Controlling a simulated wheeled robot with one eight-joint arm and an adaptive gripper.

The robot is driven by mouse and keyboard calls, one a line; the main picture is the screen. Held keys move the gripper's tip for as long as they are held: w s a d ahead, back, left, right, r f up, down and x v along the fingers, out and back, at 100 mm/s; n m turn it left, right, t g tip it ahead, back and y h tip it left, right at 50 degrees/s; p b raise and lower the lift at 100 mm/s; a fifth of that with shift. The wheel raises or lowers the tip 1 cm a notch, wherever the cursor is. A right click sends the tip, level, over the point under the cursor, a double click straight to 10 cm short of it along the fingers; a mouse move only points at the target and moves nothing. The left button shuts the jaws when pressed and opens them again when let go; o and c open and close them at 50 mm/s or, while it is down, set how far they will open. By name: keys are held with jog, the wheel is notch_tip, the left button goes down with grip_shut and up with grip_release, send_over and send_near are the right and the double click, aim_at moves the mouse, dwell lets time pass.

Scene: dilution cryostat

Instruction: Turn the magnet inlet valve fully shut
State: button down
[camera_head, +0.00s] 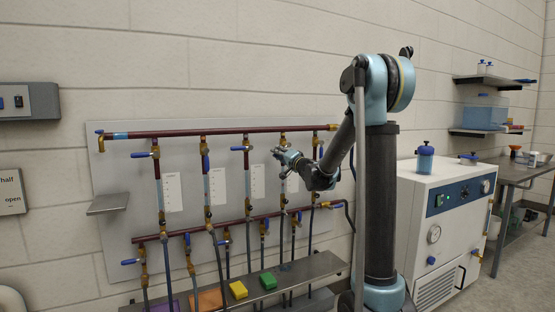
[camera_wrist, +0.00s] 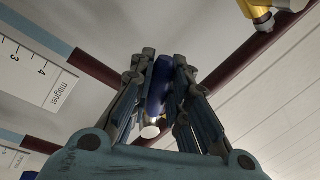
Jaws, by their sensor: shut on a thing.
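My gripper (camera_head: 279,154) is at the upper part of the pipe panel, by the fourth valve from the left. In the wrist view its two fingers (camera_wrist: 160,85) are closed on a blue lever handle, the magnet inlet valve's handle (camera_wrist: 159,88), which lies between them. A pale round end and a bit of brass (camera_wrist: 150,131) show below the handle. A white scale card (camera_wrist: 35,72) marked "magnet" is at the left of the wrist view. In the head view, my gripper hides most of this handle, so its exact angle is hard to tell.
Other blue-handled valves (camera_head: 155,151) sit along the upper dark red pipe (camera_head: 225,131), close on both sides. A lower pipe (camera_head: 235,221) carries more valves. A shelf (camera_head: 325,263) below holds yellow (camera_head: 238,290) and green (camera_head: 268,281) blocks. A white cabinet (camera_head: 410,225) stands right.

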jog(key=m, duration=0.1)
jog(key=r+m, duration=0.1)
jog(key=m, duration=0.2)
jog(key=shift+s+a+r+t+h, duration=0.25)
jog(key=shift+r+t+h, duration=0.05)
jog(key=shift+t, duration=0.1)
jog(key=shift+r+m+h, duration=0.25)
jog(key=shift+r+m, duration=0.15)
jog(key=shift+m, duration=0.6)
jog(key=shift+r+m+h, duration=0.25)
jog(key=shift+r+m, duration=0.1)
jog(key=shift+m, duration=0.65)
jog(key=shift+w+d+t, duration=0.1)
jog(key=shift+t, duration=0.2)
jog(key=c, duration=1.5)
grip_release()
jog(key=shift+r, duration=0.1)
jog(key=v, duration=1.2)
